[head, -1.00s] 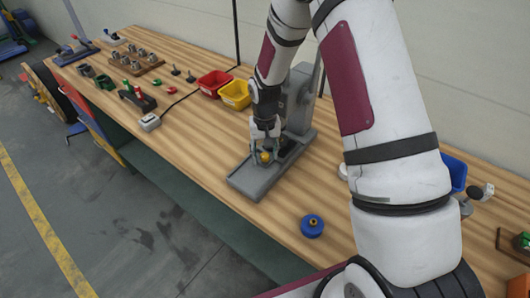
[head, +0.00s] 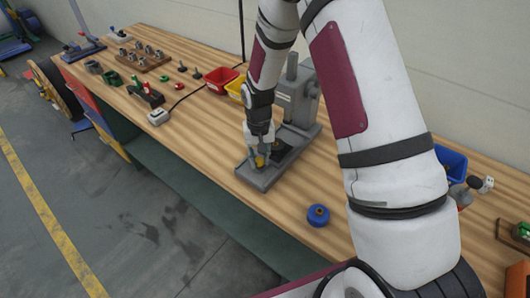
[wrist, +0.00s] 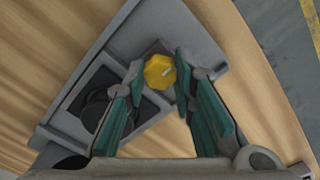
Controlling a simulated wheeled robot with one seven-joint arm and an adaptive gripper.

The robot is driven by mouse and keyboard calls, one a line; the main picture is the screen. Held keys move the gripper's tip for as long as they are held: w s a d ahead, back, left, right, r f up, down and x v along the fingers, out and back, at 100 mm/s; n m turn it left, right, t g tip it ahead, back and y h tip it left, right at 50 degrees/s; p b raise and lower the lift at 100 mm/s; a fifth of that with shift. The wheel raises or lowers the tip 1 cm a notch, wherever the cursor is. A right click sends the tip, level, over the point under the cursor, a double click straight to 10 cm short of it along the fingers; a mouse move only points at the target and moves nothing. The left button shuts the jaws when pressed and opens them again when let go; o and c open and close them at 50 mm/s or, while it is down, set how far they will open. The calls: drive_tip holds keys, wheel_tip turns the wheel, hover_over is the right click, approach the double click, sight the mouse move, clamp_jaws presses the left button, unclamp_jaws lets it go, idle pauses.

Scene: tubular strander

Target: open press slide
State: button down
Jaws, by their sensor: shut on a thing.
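The press (head: 298,95) stands on the workbench with its long grey base (head: 262,180) reaching toward the front edge. A yellow knob (head: 260,161) sits near the front end of the base. My gripper (head: 259,153) is low over this end, with its fingers around the knob. In the wrist view, the yellow knob (wrist: 158,72) lies between the two green-padded fingertips of my gripper (wrist: 159,71). The slide (wrist: 92,100) shows as a grey plate with dark round parts, left of the knob and partly behind the left finger.
A blue spool (head: 318,215) stands right of the base. A red bin (head: 220,79) and a yellow bin (head: 236,90) are behind it to the left. A blue bin (head: 450,168) is right of my arm.

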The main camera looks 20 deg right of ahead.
drive_tip(key=a, duration=0.1)
drive_tip(key=s+a, duration=0.2)
drive_tip(key=shift+s+a+p, duration=0.25)
drive_tip(key=shift+a+p, duration=0.15)
drive_tip(key=c, duration=1.3)
unclamp_jaws()
drive_tip(key=shift+c, duration=0.2)
wheel_tip(320, 180, up, 12)
